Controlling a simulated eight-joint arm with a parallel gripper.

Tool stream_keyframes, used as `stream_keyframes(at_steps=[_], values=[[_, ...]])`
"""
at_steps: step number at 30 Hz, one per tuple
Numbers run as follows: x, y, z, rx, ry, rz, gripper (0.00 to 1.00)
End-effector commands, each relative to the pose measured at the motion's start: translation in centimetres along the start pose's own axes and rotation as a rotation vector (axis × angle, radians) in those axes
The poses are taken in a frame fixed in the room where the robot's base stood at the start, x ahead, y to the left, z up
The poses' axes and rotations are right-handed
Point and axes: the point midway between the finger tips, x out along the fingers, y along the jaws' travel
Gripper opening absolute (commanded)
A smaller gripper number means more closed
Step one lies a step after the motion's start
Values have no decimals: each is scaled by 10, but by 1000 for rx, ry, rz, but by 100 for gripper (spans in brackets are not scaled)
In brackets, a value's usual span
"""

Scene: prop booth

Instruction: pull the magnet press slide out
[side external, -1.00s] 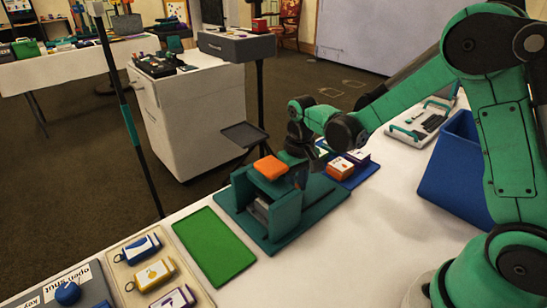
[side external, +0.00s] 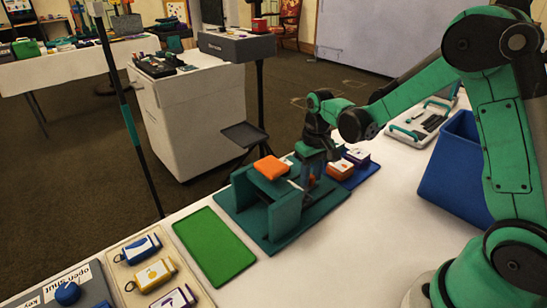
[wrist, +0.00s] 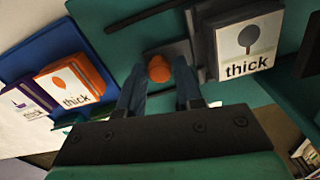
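The magnet press (side external: 285,218) is a teal frame with side walls, and an orange block (side external: 271,167) sits on top. In the wrist view the slide (wrist: 181,49) shows as a small dark grey plate with an orange round knob (wrist: 159,69). My gripper (wrist: 160,80) has its two blue fingers on either side of this knob, close against it. In the side view my gripper (side external: 309,182) is low at the right side of the press, with its fingertips partly hidden. No grey part shows between the press walls there.
Beside the slide is a dark block with a "thick" card (wrist: 246,42). A blue tray (side external: 364,173) with orange and purple blocks is behind my gripper. A green mat (side external: 215,246) lies left of the press. A blue bin (side external: 452,170) stands at the right.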

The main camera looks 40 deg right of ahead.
Motion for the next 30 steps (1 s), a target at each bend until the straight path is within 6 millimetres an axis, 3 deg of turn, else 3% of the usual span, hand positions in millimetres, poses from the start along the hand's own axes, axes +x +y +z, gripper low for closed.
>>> stream_keyframes(at_steps=[1, 2, 3, 12, 24, 30], values=[[0, 0, 0, 0, 0, 0, 48], [0, 0, 0, 0, 0, 0, 56], [0, 0, 0, 0, -1, 0, 58], [-2, 0, 0, 0, -2, 0, 58], [-50, 0, 0, 0, -2, 0, 58], [-56, 0, 0, 0, -2, 0, 58]])
